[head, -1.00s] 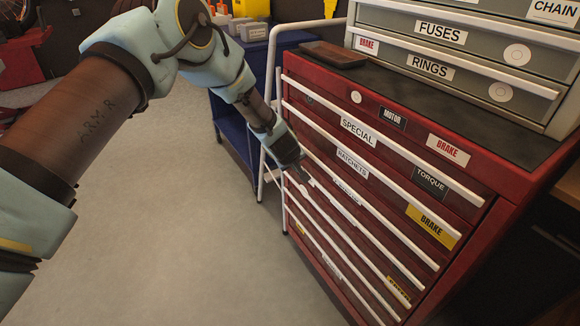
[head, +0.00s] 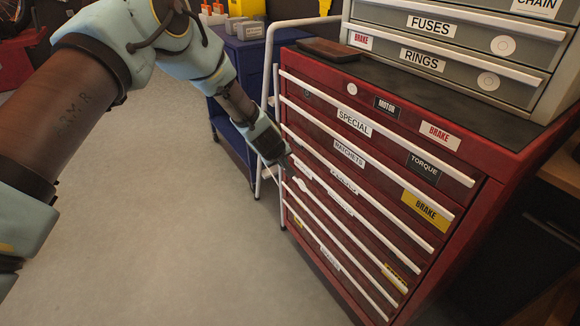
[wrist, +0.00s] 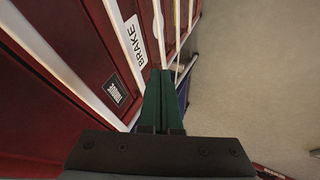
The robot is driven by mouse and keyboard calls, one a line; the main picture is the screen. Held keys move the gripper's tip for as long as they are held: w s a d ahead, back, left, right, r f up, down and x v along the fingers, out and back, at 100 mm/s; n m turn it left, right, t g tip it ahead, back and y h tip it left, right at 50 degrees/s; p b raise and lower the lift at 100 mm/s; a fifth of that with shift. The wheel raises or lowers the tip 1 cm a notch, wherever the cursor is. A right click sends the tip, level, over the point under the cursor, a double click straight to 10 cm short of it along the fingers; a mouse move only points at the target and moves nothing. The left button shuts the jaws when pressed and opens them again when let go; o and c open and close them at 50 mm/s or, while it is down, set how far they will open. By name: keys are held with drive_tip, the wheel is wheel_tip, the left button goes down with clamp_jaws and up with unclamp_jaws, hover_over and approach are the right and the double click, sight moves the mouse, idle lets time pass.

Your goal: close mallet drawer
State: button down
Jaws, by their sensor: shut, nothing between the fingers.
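The red tool cabinet (head: 400,95) fills the right of the head view, with several drawers crossed by long white handle strips. Labels SPECIAL (head: 354,123) and RATCHETS (head: 349,152) are readable on its upper drawers; smaller labels lower down are not, and I cannot make out a mallet label. No drawer clearly stands out from the front. My gripper (head: 286,163) is at the left end of the cabinet front, close to the handles; contact cannot be told. In the wrist view its green fingers (wrist: 160,100) are together and empty, beside red drawer fronts and white handles.
A grey drawer unit (head: 440,48) and a dark tray (head: 328,50) stand on the cabinet. A blue cart (head: 232,128) with a pale frame stands just left of it. The grey floor (head: 170,220) in front is open.

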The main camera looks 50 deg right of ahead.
drive_tip(key=b+v, duration=0.1)
drive_tip(key=v, duration=0.7)
drive_tip(key=shift+a+r, duration=0.15)
drive_tip(key=shift+r, duration=0.15)
drive_tip(key=w+a+r+y+p, duration=0.1)
drive_tip(key=w+a+r, duration=0.4)
drive_tip(key=a, duration=0.4)
drive_tip(key=w+a+r+n+t+y, duration=0.1)
drive_tip(key=w+a+r, duration=0.2)
drive_tip(key=w+a, duration=0.5)
drive_tip(key=w+a+r+y+p, duration=0.1)
drive_tip(key=w+a+r, duration=0.3)
drive_tip(key=a, duration=0.5)
drive_tip(key=w+a+r+n+y+p, duration=0.1)
drive_tip(key=a+r+n+y, duration=0.15)
drive_tip(key=a, duration=1.55)
drive_tip(key=s+a+r, duration=0.1)
drive_tip(key=s+a, duration=0.2)
drive_tip(key=a, duration=0.5)
drive_tip(key=s+a+r+g+y+p, duration=0.1)
drive_tip(key=s+a, duration=0.3)
drive_tip(key=a, duration=0.4)
drive_tip(key=shift+s+a+r+n+g, duration=0.15)
drive_tip(key=shift+s+r+n+g, duration=0.25)
drive_tip(key=shift+r, duration=0.45)
drive_tip(key=shift+w, duration=0.2)
